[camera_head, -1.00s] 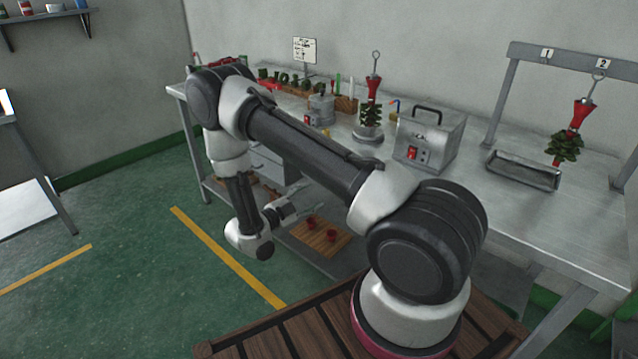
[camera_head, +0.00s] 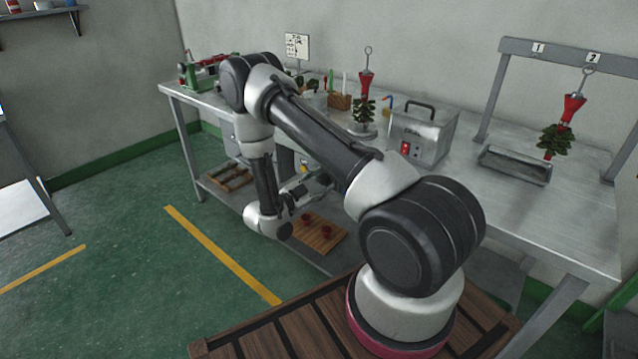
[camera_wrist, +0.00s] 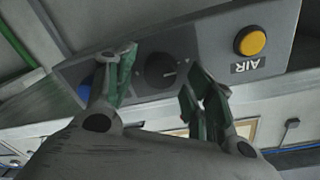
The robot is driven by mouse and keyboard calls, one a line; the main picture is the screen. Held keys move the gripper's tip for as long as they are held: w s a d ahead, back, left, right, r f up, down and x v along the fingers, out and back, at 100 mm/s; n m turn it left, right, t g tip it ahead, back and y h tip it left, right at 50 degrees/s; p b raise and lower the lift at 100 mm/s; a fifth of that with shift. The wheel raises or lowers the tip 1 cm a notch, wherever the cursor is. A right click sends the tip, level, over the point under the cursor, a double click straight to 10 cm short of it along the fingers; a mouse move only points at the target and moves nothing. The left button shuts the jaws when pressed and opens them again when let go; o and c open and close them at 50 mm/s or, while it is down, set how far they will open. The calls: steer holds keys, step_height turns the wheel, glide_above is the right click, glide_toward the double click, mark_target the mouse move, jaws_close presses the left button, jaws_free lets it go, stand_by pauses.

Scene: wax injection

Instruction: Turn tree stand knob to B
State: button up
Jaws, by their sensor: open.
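A black round knob (camera_wrist: 160,71) with a light pointer mark sits on a grey panel (camera_wrist: 205,40) in the wrist view. Letters around the knob are not readable, so I cannot tell its position. My gripper (camera_wrist: 157,74) is open, with one finger on each side of the knob in the picture. I cannot tell whether the fingers touch it. In the head view my gripper (camera_head: 312,181) is low by the table's front edge, and the panel there is mostly hidden by my arm. A tree on a round stand (camera_head: 361,131) stands on the table.
A yellow button (camera_wrist: 252,41) above an AIR label is on the panel beside the knob. A blue button (camera_wrist: 84,92) is partly behind a finger. A grey box with a red switch (camera_head: 421,133) and a tray (camera_head: 515,164) stand on the table. A lower shelf holds a wooden board (camera_head: 318,236).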

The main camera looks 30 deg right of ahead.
steer(key=c, duration=1)
